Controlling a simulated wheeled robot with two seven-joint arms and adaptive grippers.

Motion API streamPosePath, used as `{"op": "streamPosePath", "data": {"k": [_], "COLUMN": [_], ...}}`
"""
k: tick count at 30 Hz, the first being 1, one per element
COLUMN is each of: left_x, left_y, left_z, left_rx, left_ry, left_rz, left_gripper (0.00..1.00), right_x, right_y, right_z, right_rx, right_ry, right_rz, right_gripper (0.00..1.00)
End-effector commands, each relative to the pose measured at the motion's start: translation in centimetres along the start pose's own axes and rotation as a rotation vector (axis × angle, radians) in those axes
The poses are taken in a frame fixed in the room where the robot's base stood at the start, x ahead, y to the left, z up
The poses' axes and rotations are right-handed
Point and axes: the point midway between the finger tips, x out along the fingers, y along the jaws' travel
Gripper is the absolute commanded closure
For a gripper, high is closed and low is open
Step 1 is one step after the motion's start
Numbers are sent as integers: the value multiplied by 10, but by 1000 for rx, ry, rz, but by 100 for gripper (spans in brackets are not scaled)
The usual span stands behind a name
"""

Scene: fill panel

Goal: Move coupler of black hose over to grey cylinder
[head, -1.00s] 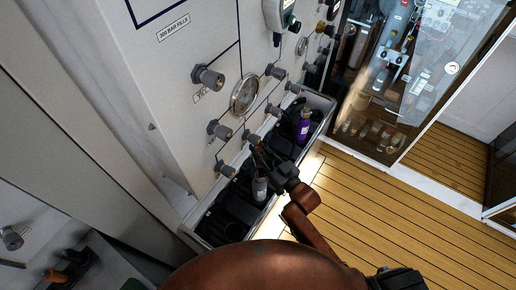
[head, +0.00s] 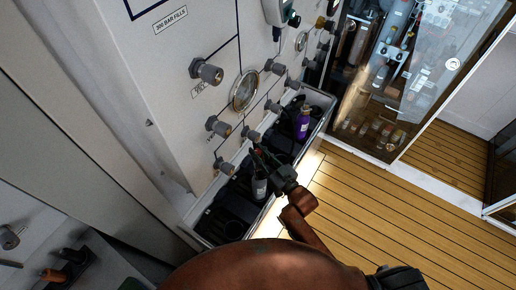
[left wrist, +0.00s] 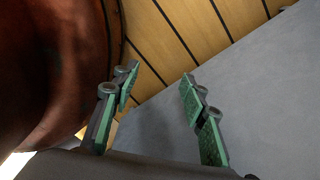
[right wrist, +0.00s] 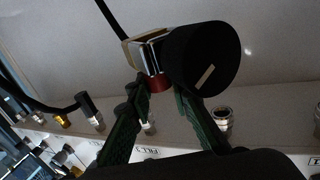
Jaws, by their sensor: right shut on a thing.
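The grey cylinder (head: 260,188) stands in the trough below the panel, its upper part close to my right gripper. My right gripper (head: 264,163) is over the trough near the panel fittings. In the right wrist view my right gripper (right wrist: 160,105) is shut on the coupler (right wrist: 154,62), which has metal parts, a red collar and a large black round end. A black hose (right wrist: 106,14) runs near it at the upper left. Whether the coupler touches the cylinder is hidden. My left gripper (left wrist: 157,100) is open and empty in the left wrist view.
A purple cylinder (head: 303,124) stands farther along the trough (head: 213,190). The white panel (head: 180,70) carries a round gauge (head: 244,90) and several protruding fittings. Wooden floor (head: 360,210) is clear on the right, before a glass cabinet (head: 400,70).

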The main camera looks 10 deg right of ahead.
Motion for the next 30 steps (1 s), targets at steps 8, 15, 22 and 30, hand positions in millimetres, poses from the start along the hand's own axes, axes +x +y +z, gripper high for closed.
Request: {"op": "streamPosePath", "data": {"k": [8, 15, 22, 30], "left_x": [8, 8, 8, 7], "left_y": [1, 1, 1, 1], "left_z": [-1, -2, -2, -2], "left_rx": [1, 1, 1, 2], "left_ry": [1, 1, 2, 2], "left_rz": [1, 1, 1, 1], "left_gripper": [60, 60, 60, 60], "right_x": [0, 0, 0, 0], "right_y": [0, 0, 0, 0], "right_z": [14, 16, 16, 16], "right_rx": [0, 0, 0, 0], "right_ry": [3, 4, 4, 4], "right_rz": [0, 0, 0, 0], "right_gripper": [100, 100, 100, 100]}}
